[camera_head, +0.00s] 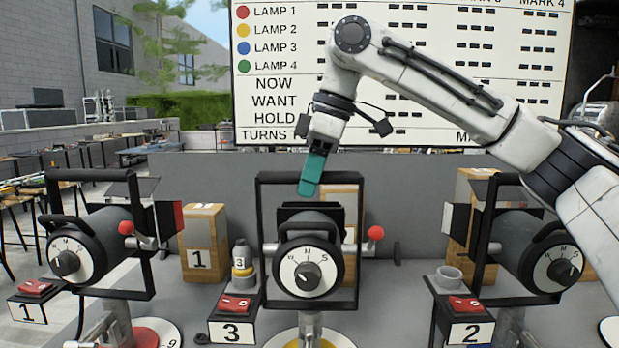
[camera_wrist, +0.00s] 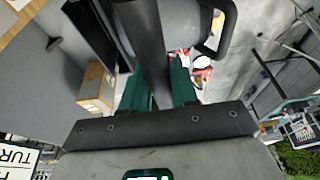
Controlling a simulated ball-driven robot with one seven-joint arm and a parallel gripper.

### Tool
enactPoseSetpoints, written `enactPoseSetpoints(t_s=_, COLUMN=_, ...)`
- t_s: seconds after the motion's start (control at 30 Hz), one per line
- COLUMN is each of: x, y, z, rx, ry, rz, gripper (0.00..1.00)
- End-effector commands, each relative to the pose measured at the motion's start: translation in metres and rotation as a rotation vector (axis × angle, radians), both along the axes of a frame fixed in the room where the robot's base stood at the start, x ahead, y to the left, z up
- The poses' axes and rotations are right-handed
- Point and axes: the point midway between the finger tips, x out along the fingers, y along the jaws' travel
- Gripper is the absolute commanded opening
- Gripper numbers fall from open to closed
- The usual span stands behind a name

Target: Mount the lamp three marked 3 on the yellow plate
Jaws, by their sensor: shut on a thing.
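Lamp three (camera_head: 309,255) is the middle lamp, a dark drum with a white dial inside a black rectangular yoke (camera_head: 262,215). It stands upright behind the box marked 3 (camera_head: 231,332). Its grey stem (camera_head: 309,325) comes down over the yellow plate (camera_head: 290,344), which shows only partly at the bottom edge; I cannot tell whether they touch. My gripper (camera_head: 310,178), with teal fingers, points down at the top bar of the yoke. In the wrist view my gripper (camera_wrist: 158,88) has its fingers on either side of the black bar (camera_wrist: 150,45), shut on it.
Lamp one (camera_head: 85,250) stands left above a red plate (camera_head: 145,337). Lamp two (camera_head: 540,250) stands right behind the box marked 2 (camera_head: 471,334). A small cylinder marked 3 (camera_head: 240,261) stands left of lamp three. A grey wall (camera_head: 420,175) and a board (camera_head: 400,70) are behind.

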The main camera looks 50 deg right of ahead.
Motion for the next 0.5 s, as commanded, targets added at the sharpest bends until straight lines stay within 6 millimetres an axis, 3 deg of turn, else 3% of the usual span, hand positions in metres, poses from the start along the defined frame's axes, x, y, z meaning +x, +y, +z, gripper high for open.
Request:
enactPoseSetpoints(t_s=0.47, x=-0.0003, y=-0.0008, z=0.001, rx=-0.004, ry=-0.002, rz=0.0, gripper=0.0)
enactPoseSetpoints(t_s=0.5, x=-0.0003, y=-0.0007, z=0.0011, rx=-0.004, ry=-0.002, rz=-0.001, gripper=0.31)
